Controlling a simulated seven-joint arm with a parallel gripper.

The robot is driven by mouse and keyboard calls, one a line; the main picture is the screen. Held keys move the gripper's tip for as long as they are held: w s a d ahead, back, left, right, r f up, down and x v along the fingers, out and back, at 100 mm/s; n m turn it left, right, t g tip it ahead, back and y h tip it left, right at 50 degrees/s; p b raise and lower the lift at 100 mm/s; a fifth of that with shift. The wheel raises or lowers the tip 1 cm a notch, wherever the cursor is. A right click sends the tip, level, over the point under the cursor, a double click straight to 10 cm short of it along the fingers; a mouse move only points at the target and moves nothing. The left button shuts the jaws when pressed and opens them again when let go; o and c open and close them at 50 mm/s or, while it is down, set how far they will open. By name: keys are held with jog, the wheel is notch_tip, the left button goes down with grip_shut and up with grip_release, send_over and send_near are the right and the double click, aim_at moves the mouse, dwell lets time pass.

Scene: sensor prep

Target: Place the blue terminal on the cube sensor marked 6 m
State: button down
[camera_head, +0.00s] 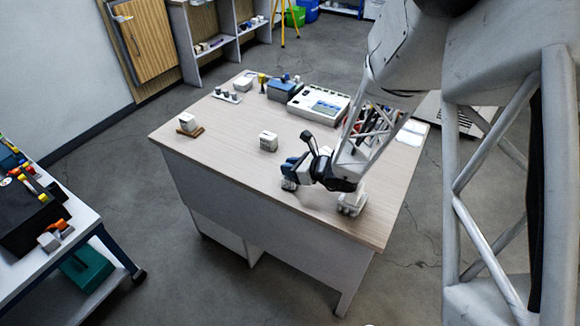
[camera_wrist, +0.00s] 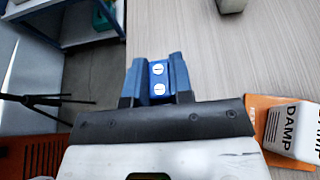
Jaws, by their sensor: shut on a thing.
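The blue terminal (camera_wrist: 158,79), with two round screw heads, is held between the fingers of my gripper (camera_wrist: 157,86) in the wrist view, above the pale wood table. In the head view my gripper (camera_head: 292,168) is over the near right part of the table. White cubes stand on the table in the head view: one (camera_head: 187,122) on a brown plate at the left, one (camera_head: 268,141) in the middle, one (camera_head: 352,203) beside my gripper. No 6 m mark can be read on any. A white block marked DAMP (camera_wrist: 290,130) shows in the wrist view.
The DAMP block rests on an orange plate (camera_wrist: 262,103). At the table's back are a white instrument (camera_head: 318,105), a blue box (camera_head: 284,90) and a small strip with dark knobs (camera_head: 226,96). Bare tabletop (camera_head: 225,145) lies between the left and middle cubes.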

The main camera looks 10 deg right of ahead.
jog(key=shift+f, duration=0.2)
jog(key=c, duration=1)
grip_release()
jog(key=shift+r, duration=0.2)
jog(key=shift+s+d, duration=0.1)
jog(key=shift+v, duration=5.9)
jog(key=shift+r, duration=0.1)
